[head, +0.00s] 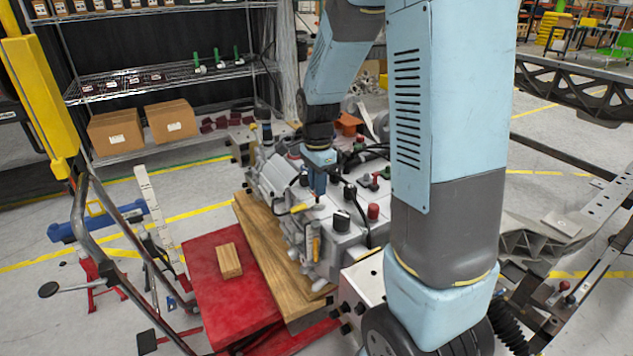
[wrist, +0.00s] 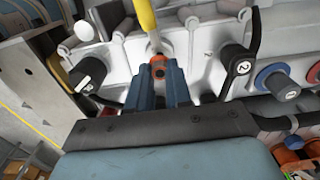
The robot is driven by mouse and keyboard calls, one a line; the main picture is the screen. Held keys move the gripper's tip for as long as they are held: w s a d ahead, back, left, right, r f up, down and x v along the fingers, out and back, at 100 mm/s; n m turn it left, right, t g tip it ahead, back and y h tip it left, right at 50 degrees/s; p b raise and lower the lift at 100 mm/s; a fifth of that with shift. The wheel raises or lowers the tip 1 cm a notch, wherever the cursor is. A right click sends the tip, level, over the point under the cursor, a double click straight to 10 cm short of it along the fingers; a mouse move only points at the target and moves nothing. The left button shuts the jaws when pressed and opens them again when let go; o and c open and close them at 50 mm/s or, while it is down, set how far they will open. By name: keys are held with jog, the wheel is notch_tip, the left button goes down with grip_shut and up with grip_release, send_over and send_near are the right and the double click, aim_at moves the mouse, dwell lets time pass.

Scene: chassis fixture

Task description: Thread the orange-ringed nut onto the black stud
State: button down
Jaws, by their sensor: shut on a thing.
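My gripper (wrist: 160,82) has blue fingers and is shut on the orange-ringed nut (wrist: 159,61), a small piece with a dark centre seen between the fingertips in the wrist view. In the head view my gripper (head: 317,182) points down at the top of the grey chassis casting (head: 283,190). The nut cannot be made out there. The black stud is not clearly seen in either view, and I cannot tell whether the nut touches it. A yellow-handled part (wrist: 147,18) stands just beyond the fingertips in the wrist view.
The casting rests by wooden boards (head: 262,255). A wooden block (head: 229,261) lies on a red platform (head: 212,292).

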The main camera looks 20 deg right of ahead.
jog(key=shift+f, duration=0.3)
jog(key=shift+f, duration=0.1)
jog(key=shift+f, duration=0.3)
dwell(0.5)
jog(key=n, duration=0.5)
jog(key=shift+s+f, duration=0.1)
jog(key=shift+f, duration=0.05)
jog(key=n, duration=0.5)
